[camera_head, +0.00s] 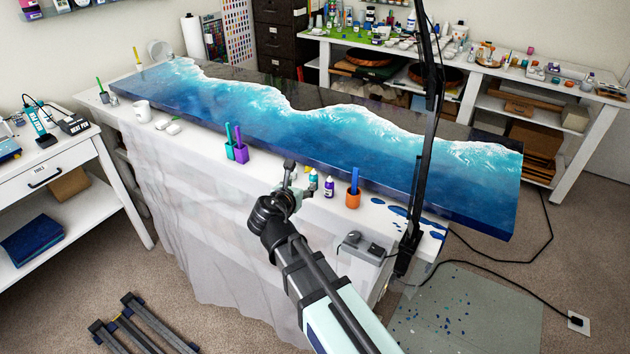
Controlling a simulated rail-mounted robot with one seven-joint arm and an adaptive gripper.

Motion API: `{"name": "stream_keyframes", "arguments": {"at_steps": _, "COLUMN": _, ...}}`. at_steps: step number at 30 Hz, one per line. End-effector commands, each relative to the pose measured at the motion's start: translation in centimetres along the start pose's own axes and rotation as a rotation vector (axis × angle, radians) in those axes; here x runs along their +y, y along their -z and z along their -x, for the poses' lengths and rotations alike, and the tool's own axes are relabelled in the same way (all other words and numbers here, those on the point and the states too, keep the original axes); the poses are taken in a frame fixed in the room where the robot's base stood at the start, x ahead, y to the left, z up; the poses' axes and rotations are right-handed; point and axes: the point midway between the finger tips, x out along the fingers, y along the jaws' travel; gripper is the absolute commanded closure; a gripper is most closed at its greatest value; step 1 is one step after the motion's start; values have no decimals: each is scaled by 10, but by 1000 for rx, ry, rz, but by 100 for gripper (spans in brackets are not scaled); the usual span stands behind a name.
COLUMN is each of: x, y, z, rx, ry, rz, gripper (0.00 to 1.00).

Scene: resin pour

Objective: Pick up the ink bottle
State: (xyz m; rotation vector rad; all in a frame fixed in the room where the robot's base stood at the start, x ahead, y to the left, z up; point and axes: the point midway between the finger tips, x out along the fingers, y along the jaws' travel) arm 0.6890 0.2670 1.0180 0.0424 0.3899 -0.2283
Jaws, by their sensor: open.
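Two small bottles stand upright on the white-covered front edge of the table: a dark purple-blue bottle (329,188) with a pale label and light cap, and a teal bottle (313,181) just left of it. Their labels are too small to read, so I cannot tell which is the ink bottle. My gripper (294,176) is just left of the teal bottle in the picture, open. A gap shows between it and the purple-blue bottle. Whether it touches the teal bottle is not clear. Part of the table behind my gripper is hidden.
An orange cup (353,199) stands right of the bottles; teal and purple holders (237,152) stand to the left. The blue resin slab (300,135) lies behind. A dark vertical stand (423,165) rises on the right, near a grey box (364,248). A white mug (143,111) is far left.

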Motion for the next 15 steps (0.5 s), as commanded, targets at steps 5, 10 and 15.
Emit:
{"name": "stream_keyframes", "arguments": {"at_steps": 5, "x": 2, "y": -3, "z": -39, "rx": 2, "ry": 3, "rz": -1, "gripper": 39}}
{"name": "stream_keyframes", "arguments": {"at_steps": 10, "x": 2, "y": -3, "z": -70, "rx": 2, "ry": 3, "rz": -2, "gripper": 39}}
{"name": "stream_keyframes", "arguments": {"at_steps": 15, "x": 1, "y": -1, "z": -90, "rx": 1, "ry": 1, "rz": -2, "gripper": 39}}
